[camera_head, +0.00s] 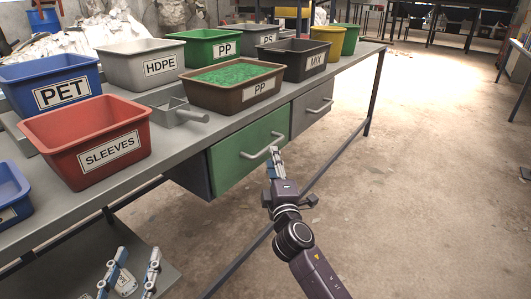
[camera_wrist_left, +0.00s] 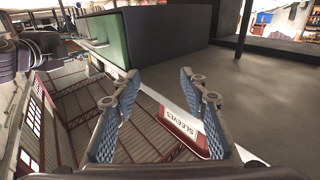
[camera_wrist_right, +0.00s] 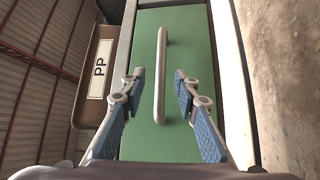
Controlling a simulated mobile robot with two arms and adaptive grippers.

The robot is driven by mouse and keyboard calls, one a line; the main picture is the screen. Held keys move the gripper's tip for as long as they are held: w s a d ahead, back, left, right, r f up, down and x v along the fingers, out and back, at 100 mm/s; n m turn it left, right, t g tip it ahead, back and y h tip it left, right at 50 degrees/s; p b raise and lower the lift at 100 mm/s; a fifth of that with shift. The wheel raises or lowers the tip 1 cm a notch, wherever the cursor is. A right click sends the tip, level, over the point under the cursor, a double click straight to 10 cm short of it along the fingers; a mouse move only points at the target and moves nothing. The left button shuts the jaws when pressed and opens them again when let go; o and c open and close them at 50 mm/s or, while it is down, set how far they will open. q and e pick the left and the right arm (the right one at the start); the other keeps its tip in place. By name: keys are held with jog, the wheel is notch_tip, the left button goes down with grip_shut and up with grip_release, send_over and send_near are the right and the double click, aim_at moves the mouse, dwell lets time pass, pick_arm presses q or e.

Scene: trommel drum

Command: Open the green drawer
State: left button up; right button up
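The green drawer (camera_head: 232,160) hangs under the grey table, its front apparently level with the grey drawer beside it. Its pale bar handle (camera_head: 262,147) also shows upright in the right wrist view (camera_wrist_right: 160,75). My right gripper (camera_head: 275,153) is at the handle's right part in the head view. In the right wrist view its open fingers (camera_wrist_right: 160,74) stand either side of the bar, with gaps on both sides. My left gripper (camera_head: 138,258) is open and empty, low at the left. The left wrist view shows its spread fingers (camera_wrist_left: 159,73) and the drawer's green front (camera_wrist_left: 108,38).
A grey drawer (camera_head: 312,105) is right of the green one. The tabletop holds several labelled bins, including a brown PP bin (camera_head: 232,98) of green flakes and a red SLEEVES bin (camera_head: 90,145). A table leg (camera_head: 374,92) stands at right. The floor before the drawers is clear.

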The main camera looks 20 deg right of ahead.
jog(key=w, duration=0.3)
jog(key=w+b, duration=0.1)
jog(key=w, duration=0.1)
jog(key=shift+w+d+r, duration=0.3)
jog(key=shift+w+d, duration=0.05)
jog(key=shift+d, duration=0.05)
pick_arm(q)
notch_tip(320, 180, up, 7)
jog(key=s+t+h, duration=0.1)
jog(key=t, duration=0.2)
jog(key=shift+s+d+r+t, duration=0.15)
jog(key=shift+s+d+t, duration=0.1)
jog(key=shift+d+t, duration=0.15)
pick_arm(e)
jog(key=shift+w+r, duration=0.1)
jog(key=shift+w, duration=0.3)
grip_shut()
